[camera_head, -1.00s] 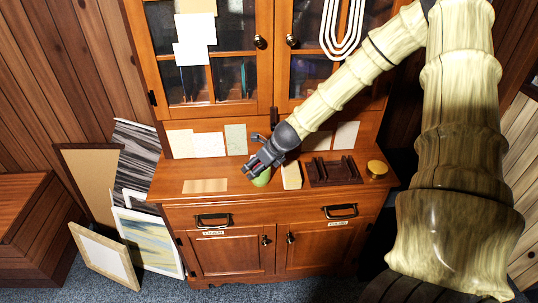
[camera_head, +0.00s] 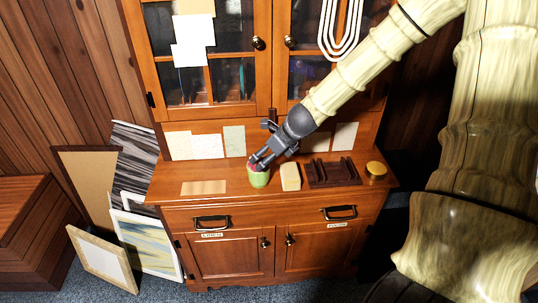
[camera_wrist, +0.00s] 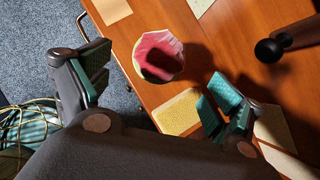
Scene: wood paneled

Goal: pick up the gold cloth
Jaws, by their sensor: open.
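The gold cloth seems to be the pale yellow, flat rectangular piece (camera_head: 290,177) on the cabinet's counter, right of the green cup. It also shows in the wrist view (camera_wrist: 178,112) as a textured yellow piece, beside the right finger and partly hidden by it. My gripper (camera_head: 262,163) is open and empty above the green cup (camera_head: 259,179), left of the cloth. In the wrist view the fingers of my gripper (camera_wrist: 158,88) are wide apart, with the cup, red inside, beyond the gap between them.
A tan card (camera_head: 204,187) lies to the left on the counter (camera_head: 228,180). A dark slotted tray (camera_head: 333,173) and a round gold tin (camera_head: 376,169) stand to the right. Several papers lean at the back. A dark peg (camera_head: 272,121) juts out behind my gripper.

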